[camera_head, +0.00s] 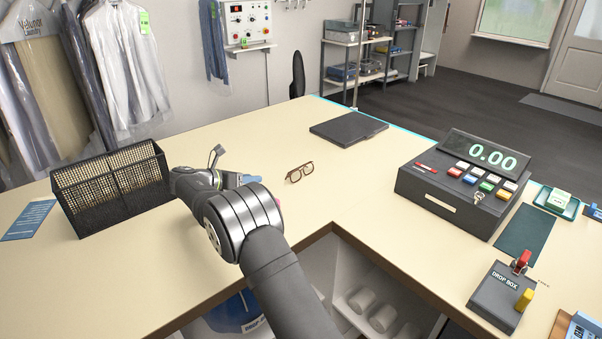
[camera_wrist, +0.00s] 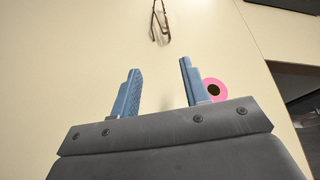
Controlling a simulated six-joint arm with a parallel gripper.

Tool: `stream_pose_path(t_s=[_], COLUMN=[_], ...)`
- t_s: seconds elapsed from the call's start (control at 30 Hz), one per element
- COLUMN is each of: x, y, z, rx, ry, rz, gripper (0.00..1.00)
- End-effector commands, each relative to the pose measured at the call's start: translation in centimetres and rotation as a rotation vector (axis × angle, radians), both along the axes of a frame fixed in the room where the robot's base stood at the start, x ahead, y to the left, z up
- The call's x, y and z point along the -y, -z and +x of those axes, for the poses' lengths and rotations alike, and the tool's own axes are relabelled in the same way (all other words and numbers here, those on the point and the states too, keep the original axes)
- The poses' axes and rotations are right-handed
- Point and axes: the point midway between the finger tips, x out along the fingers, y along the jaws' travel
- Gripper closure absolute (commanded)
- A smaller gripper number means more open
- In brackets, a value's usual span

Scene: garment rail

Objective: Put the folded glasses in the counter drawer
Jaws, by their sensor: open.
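The folded glasses (camera_head: 299,172), with a brown frame, lie on the cream counter (camera_head: 370,205) to the right of my gripper. In the wrist view the glasses (camera_wrist: 160,24) show at the top, beyond the fingertips and apart from them. My gripper (camera_wrist: 160,70) is open and empty, its two blue fingers spread. In the head view a blue finger of my gripper (camera_head: 249,179) shows past my arm, which hides much of it. I cannot make out a counter drawer; the counter front below my arm is partly hidden.
A pink ring (camera_wrist: 216,90) lies right of the fingers. A black mesh basket (camera_head: 112,185) stands left of my arm. A dark flat case (camera_head: 348,129) lies behind the glasses. A cash register (camera_head: 463,184) and a drop box (camera_head: 499,298) stand right. The counter around the glasses is clear.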

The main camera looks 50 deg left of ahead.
Motion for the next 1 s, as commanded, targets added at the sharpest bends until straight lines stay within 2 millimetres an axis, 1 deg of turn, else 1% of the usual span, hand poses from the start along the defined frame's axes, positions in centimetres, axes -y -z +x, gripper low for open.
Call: stream_pose_path(t_s=[0.03, 0.1, 0.2, 0.33, 0.47, 0.67, 0.77, 0.9, 1.0], x=[0.1, 0.1, 0.2, 0.2, 0.2, 0.2, 0.2, 0.2, 0.2], y=[0.5, 1.0, 1.9, 2.7, 3.2, 3.5, 3.8, 4.5, 4.9], z=[1.2, 2.7, 4.8, 7.0, 8.3, 9.3, 10.3, 12.5, 13.5], rx=[-0.001, -0.002, -0.003, -0.002, -0.002, -0.002, -0.002, -0.002, -0.002], ry=[0.003, 0.004, 0.004, 0.003, 0.001, 0.002, 0.003, 0.003, 0.002], rz=[-0.001, 0.0, -0.001, 0.001, 0.001, 0.001, 0.0, 0.001, 0.0], gripper=[0.58, 0.58, 0.58, 0.58, 0.58, 0.58, 0.58, 0.58, 0.58])
